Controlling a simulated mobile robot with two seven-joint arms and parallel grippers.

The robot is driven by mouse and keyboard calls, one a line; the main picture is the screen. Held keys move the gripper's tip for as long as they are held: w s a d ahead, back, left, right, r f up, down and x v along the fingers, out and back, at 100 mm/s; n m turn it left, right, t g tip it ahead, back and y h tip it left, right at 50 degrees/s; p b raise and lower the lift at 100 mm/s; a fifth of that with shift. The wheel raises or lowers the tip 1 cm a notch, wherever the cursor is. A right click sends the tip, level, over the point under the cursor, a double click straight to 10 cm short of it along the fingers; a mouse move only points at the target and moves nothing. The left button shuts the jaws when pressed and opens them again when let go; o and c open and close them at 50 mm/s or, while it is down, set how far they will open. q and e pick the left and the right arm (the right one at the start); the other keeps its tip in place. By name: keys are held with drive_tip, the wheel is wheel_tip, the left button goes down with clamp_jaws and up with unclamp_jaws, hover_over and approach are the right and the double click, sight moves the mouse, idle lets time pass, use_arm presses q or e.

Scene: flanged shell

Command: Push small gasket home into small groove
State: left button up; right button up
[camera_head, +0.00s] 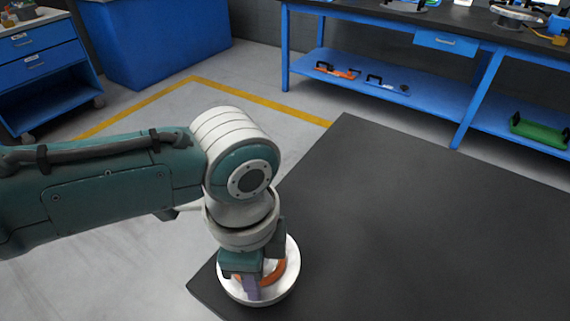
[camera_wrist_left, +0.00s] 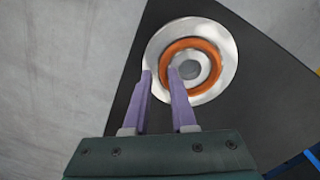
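A round silver-white flanged shell (camera_head: 285,287) sits at the near left corner of the dark table. In the left wrist view the shell (camera_wrist_left: 226,48) shows whole, with a grey round centre. An orange ring gasket (camera_wrist_left: 207,90) lies on it around that centre, and part of it shows in the head view (camera_head: 280,268). I cannot tell how deep it sits in a groove. My left gripper (camera_wrist_left: 160,74) points down over the shell. Contact is unclear. My right gripper is out of view.
The dark tabletop (camera_head: 400,220) is bare to the right of the shell. A blue workbench (camera_head: 380,85) with items on its lower shelf stands behind. A blue drawer cabinet (camera_head: 45,65) and a blue bin (camera_head: 150,40) stand at the back left.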

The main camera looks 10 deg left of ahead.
use_arm(q)
drive_tip(key=shift+w+a+f, duration=0.1)
drive_tip(key=shift+w+a, duration=0.05)
wheel_tip(320, 180, up, 10)
drive_tip(key=p, duration=0.3)
idle(0.4)
